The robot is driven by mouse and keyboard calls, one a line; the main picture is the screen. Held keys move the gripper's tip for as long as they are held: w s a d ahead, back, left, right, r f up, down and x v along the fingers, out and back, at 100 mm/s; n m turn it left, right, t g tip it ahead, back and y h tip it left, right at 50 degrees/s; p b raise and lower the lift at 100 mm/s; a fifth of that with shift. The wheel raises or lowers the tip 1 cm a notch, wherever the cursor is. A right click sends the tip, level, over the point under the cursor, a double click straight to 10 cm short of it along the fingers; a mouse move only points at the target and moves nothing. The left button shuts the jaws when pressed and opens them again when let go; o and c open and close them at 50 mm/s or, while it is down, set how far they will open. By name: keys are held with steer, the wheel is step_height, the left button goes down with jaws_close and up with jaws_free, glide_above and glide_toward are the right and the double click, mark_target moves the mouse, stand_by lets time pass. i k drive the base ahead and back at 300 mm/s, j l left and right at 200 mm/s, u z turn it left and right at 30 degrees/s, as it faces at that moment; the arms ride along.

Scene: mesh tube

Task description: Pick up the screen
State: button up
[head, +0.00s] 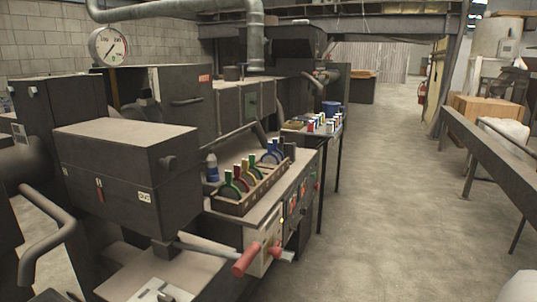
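I cannot make out any object that is clearly the screen. A wooden rack (243,205) on the machine bench holds several upright pieces with coloured tops, including green (233,183) and blue (271,153) ones. Whether one of these is the screen, I cannot tell. My gripper is not in view.
Dark machines fill the left side, with a round gauge (109,46) on top. A red-handled lever (246,259) sticks out in front. A small table (318,132) behind holds small containers and a blue tub (331,107). A concrete aisle (385,205) is clear; a metal beam (490,155) borders its right.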

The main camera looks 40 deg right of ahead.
mark_target(276, 151)
steer(key=i+l+u, duration=0.1)
steer(key=l, duration=0.45)
steer(key=l+u, duration=0.1)
steer(key=l, duration=0.4)
steer(key=i+l, duration=0.1)
steer(key=l, duration=0.6)
steer(key=i+l, duration=0.1)
steer(key=l, duration=0.6)
steer(key=i+l, duration=0.1)
steer(key=l, duration=0.65)
steer(key=i+l, duration=0.6)
steer(key=i, duration=0.5)
steer(key=j+u, duration=0.05)
